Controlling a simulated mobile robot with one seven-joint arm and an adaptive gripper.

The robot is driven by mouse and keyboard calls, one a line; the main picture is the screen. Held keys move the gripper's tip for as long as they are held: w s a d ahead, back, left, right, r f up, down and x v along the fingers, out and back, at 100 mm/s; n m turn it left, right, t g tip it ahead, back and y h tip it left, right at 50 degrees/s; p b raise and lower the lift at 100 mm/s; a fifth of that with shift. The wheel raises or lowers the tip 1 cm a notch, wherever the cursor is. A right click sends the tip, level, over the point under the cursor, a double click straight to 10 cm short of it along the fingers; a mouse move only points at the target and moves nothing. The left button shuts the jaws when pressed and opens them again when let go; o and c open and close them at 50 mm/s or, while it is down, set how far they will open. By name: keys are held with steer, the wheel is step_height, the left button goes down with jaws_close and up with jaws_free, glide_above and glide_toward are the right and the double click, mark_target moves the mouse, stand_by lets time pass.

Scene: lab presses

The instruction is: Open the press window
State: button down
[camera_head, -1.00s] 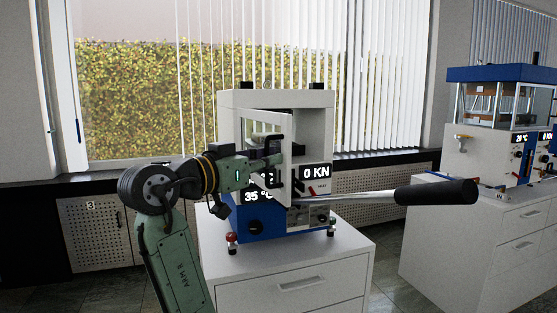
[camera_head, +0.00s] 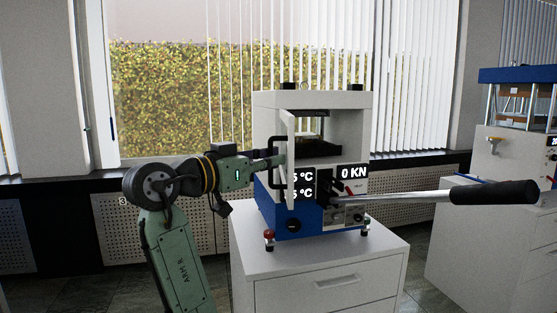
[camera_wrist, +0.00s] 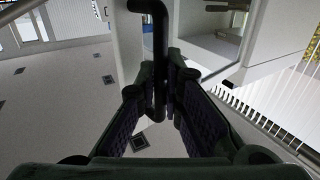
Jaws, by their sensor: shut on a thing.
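The press (camera_head: 338,99) stands on a white cabinet, and its white-framed window (camera_head: 287,135) is swung outward on its left side. I see the window nearly edge-on in the head view, with the press chamber (camera_head: 345,145) exposed beside it. A black handle (camera_head: 274,178) is on the window. My gripper (camera_head: 279,160) is at the handle on the left of the press. In the wrist view the handle (camera_wrist: 160,30) runs down between the fingers of my gripper (camera_wrist: 166,88), which are shut on it.
A long press lever with a black grip (camera_head: 493,193) sticks out to the right. The white cabinet (camera_head: 320,258) carries the press. A second press (camera_head: 515,75) stands on another cabinet at the right. Window blinds and a perforated radiator cover are behind.

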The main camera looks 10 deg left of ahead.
steer(key=shift+a, duration=0.3)
steer(key=c, duration=2)
jaws_free()
steer(key=shift+s, duration=0.1)
steer(key=v, duration=1.2)
